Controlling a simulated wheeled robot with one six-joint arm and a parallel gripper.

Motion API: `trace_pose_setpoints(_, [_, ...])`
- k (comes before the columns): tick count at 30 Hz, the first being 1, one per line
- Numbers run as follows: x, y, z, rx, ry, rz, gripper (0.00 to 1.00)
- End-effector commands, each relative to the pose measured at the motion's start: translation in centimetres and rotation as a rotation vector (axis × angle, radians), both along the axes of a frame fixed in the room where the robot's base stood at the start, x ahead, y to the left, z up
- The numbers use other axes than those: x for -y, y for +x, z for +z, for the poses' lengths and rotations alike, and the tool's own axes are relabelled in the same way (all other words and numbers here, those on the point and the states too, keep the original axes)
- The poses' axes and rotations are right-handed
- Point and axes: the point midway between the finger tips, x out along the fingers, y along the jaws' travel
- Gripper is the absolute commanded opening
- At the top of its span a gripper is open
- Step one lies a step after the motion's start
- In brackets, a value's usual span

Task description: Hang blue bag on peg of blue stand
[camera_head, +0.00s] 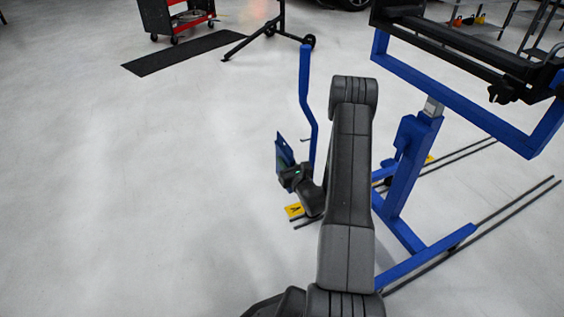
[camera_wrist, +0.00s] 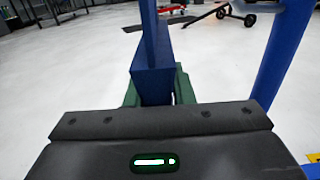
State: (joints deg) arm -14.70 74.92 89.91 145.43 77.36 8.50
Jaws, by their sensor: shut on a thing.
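The blue bag (camera_head: 284,150) is at the left of the blue stand's near upright post (camera_head: 305,75). It is narrow and dark blue, seen nearly edge-on and tilted. In the wrist view, the bag (camera_wrist: 152,82) rises between green fingertips. My gripper (camera_head: 289,168) is shut on the bag's lower part. The stand's post (camera_wrist: 284,55) stands to the right in the wrist view, apart from the bag. A small dark peg (camera_head: 305,139) sticks out left from the post, close to the bag's upper right. My arm hides the post's lower end. I cannot see the bag touching the peg.
The stand's blue frame (camera_head: 405,165) and long dark floor rails (camera_head: 480,228) lie right of my arm. A yellow marker (camera_head: 294,210) is on the floor below the gripper. A black mat (camera_head: 180,52) and red cart (camera_head: 185,20) are farther back. The left floor is clear.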

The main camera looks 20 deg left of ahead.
Motion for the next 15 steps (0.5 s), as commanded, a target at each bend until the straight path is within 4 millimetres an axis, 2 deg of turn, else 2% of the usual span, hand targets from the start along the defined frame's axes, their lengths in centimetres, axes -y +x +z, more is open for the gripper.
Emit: trace_pose_setpoints(15, [1.8,2.0,0.1,0.001,0.001,-0.002,0.0])
